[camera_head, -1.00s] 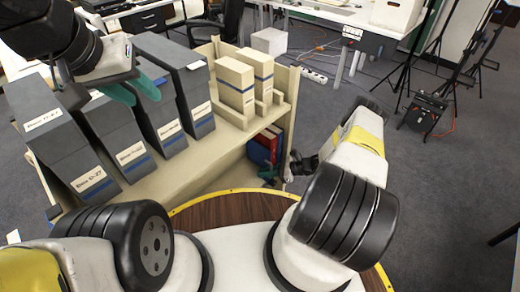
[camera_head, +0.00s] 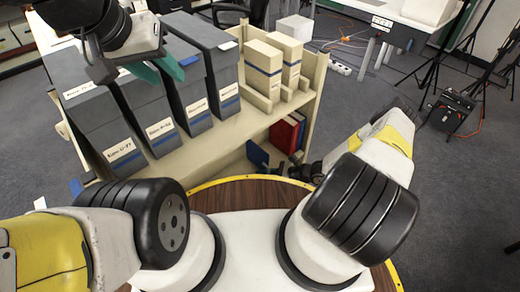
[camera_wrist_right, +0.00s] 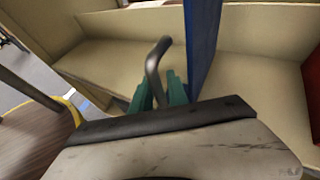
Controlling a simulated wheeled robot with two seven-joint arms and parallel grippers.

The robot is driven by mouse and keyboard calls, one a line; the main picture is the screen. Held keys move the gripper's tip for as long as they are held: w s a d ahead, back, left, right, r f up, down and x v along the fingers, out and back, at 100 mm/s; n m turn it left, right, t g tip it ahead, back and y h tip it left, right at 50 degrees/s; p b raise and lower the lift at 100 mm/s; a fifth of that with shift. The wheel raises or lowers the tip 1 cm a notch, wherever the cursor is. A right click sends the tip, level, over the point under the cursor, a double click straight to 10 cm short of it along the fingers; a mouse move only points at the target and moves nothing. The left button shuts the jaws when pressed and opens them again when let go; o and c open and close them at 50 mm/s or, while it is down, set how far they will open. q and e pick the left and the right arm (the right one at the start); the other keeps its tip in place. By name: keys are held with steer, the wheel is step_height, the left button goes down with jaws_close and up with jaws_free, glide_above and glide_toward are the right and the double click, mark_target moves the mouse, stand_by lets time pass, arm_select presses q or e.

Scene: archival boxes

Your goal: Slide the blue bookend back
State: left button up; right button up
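The blue bookend (camera_head: 257,155) is an upright blue panel in the shelf's lower bay, left of the red books and apart from them. In the right wrist view the blue panel (camera_wrist_right: 201,45) rises just right of my fingers, with a dark bent handle (camera_wrist_right: 154,75) beside it. My right gripper (camera_wrist_right: 158,95) has its green fingers on both sides of this handle and appears shut on it. In the head view that gripper is hidden behind my right arm. My left gripper (camera_head: 158,70) is open and empty above the grey boxes.
Several grey archival boxes (camera_head: 203,85) and two cream boxes (camera_head: 263,72) stand on the cream shelf's top (camera_head: 190,153). Red books (camera_head: 285,134) stand near the lower bay's right wall. The shelf floor shows bare left of the handle (camera_wrist_right: 105,65).

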steer(key=v, duration=0.7)
steer(key=shift+d+r, duration=0.15)
steer(key=shift+d, duration=0.2)
steer(key=shift+s+d, duration=0.15)
stand_by(0.3)
